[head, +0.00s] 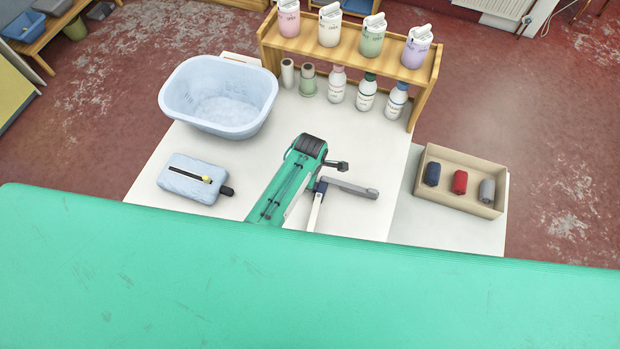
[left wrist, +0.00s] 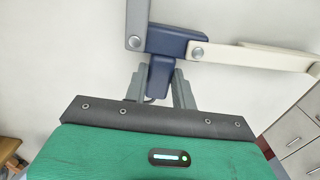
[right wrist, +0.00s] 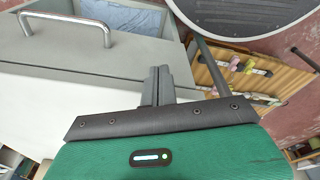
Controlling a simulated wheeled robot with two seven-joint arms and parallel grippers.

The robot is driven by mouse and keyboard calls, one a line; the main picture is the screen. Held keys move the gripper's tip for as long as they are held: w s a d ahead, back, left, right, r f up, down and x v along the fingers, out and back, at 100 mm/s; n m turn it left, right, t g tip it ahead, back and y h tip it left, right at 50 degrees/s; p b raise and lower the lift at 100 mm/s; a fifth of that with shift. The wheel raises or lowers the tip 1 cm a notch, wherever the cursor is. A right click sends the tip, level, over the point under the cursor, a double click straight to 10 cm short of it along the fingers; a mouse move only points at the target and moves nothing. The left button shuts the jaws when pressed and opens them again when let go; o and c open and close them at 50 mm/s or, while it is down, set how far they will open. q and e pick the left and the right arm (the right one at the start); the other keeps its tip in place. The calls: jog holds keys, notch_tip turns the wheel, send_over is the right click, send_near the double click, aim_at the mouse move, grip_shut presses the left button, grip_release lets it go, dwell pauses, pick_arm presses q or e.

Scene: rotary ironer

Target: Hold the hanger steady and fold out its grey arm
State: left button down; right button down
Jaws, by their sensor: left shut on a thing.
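The hanger has a dark blue hub (left wrist: 178,42), a grey arm (left wrist: 138,22) running up out of the left wrist view, and a cream arm (left wrist: 245,60) running right. The grey and cream arms stand at roughly a right angle. My left gripper (left wrist: 160,88) is shut on the stem below the hub. In the head view, the grey arm (head: 352,188) points right and a pale arm (head: 316,212) points down, beside my green arm. The head view does not show the left fingertips clearly. My right gripper (right wrist: 157,82) is shut and empty, apart from the hanger; the head view does not show it.
A blue basin (head: 218,98), a pale blue pouch (head: 192,178) and a wooden rack (head: 345,58) with bottles stand on the white table (head: 380,150). A box (head: 460,163) of rolls is at right. A drawer handle (right wrist: 68,30) shows in the right wrist view.

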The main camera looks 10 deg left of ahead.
pick_arm(q)
jog(key=shift+f, duration=0.25)
dwell(0.4)
jog(key=c, duration=1.3)
grip_release()
jog(key=shift+c, duration=0.2)
jog(key=shift+r+p, duration=0.3)
jog(key=shift+p, duration=0.3)
jog(key=shift+c, duration=0.5)
grip_shut()
